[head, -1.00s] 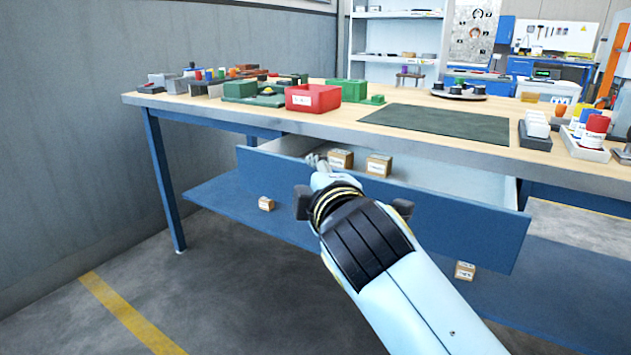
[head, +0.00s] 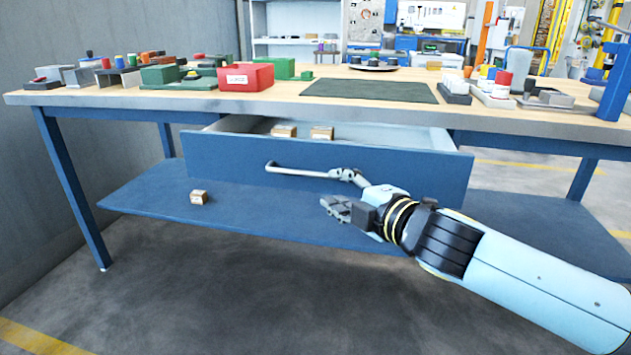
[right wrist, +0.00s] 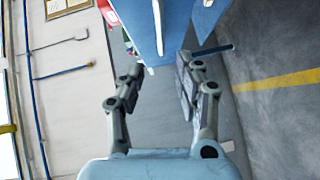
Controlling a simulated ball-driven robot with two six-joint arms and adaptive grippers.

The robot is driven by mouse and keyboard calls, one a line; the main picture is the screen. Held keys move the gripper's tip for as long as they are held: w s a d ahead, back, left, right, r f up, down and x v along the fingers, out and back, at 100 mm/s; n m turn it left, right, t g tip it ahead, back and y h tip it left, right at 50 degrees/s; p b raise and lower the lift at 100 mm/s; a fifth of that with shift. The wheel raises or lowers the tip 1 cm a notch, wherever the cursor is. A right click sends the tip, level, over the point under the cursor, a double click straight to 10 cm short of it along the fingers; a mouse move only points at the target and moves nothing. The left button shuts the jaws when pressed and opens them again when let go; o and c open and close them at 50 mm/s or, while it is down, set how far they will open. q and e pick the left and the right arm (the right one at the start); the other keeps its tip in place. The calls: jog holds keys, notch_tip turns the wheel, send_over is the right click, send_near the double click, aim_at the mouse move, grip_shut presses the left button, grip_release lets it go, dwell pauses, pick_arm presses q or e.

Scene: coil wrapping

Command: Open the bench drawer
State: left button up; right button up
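The blue bench drawer (head: 225,160) stands pulled out under the tabletop, its inside showing above the front panel. Its grey bar handle (head: 295,171) runs across the front; the right end is hidden by my gripper's upper finger. My right gripper (head: 328,188) is in front of the drawer, at the handle's right end. Its fingers are spread, one near handle height and one lower. In the right wrist view the right gripper (right wrist: 160,66) is open, with nothing between the fingers. I cannot tell whether a finger touches the handle. My left gripper is not in view.
Two small boxes (head: 284,131) (head: 322,132) sit in the drawer. Another box (head: 199,197) lies on the lower shelf (head: 150,195). The workbench top (head: 290,98) holds a red bin (head: 246,77), a dark mat (head: 370,91) and several parts. The floor in front is clear.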

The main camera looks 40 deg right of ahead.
aim_at(308, 175)
jog(key=w, duration=0.3)
jog(key=w+f, duration=0.1)
jog(key=w, duration=0.5)
jog(key=shift+d+f+b, duration=0.3)
jog(key=shift+d+f, duration=0.1)
jog(key=shift+w, duration=0.75)
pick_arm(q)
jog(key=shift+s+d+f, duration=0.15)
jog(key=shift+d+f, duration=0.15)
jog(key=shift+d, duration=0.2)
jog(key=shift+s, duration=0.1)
pick_arm(e)
jog(key=shift+c, duration=0.6)
grip_shut()
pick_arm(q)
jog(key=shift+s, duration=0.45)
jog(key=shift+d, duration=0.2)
pick_arm(e)
jog(key=shift+f, duration=0.1)
